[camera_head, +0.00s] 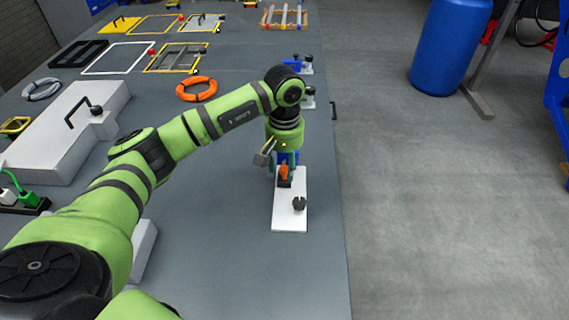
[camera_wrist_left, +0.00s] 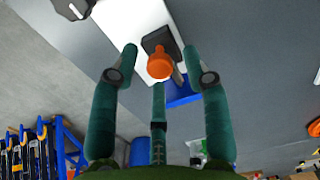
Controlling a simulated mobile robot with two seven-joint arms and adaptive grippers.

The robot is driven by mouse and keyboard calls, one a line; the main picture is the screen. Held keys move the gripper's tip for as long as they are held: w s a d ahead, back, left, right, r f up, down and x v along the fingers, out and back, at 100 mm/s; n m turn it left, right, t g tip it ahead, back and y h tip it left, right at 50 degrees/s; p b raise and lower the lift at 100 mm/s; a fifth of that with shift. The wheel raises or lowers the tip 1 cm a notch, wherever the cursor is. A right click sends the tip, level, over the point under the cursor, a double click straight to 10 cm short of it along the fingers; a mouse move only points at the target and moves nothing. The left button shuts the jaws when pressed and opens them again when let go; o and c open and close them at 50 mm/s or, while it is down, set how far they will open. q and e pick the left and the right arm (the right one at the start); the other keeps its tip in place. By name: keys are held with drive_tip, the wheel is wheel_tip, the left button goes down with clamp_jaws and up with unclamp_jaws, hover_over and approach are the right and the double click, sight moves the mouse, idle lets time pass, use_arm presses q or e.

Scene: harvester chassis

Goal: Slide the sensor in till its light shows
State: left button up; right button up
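An orange piece, apparently the sensor (camera_head: 284,171), stands at a dark block on a white plate (camera_head: 290,217) near the table's right edge. In the left wrist view the orange rounded end (camera_wrist_left: 160,62) shows in front of the square black block (camera_wrist_left: 161,38). A blue bracket (camera_wrist_left: 184,93) is beside it. My left gripper (camera_head: 283,165) is over the plate with its fingers pointing at the block. Its fingers (camera_wrist_left: 161,64) are spread on both sides of the orange piece, with gaps on each side. I see no lit light. My right gripper is out of view.
A black knob (camera_head: 299,203) stands on the same white plate. A white box with a black handle (camera_head: 70,130) and an orange ring (camera_head: 197,89) lie to the left. More small plates with fittings (camera_head: 305,66) stand behind my gripper. The table ends just right of the plate.

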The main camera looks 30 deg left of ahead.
sight(284, 168)
use_arm(q)
drive_tip(key=shift+r, duration=0.1)
wheel_tip(284, 168, up, 12)
idle(0.5)
idle(0.5)
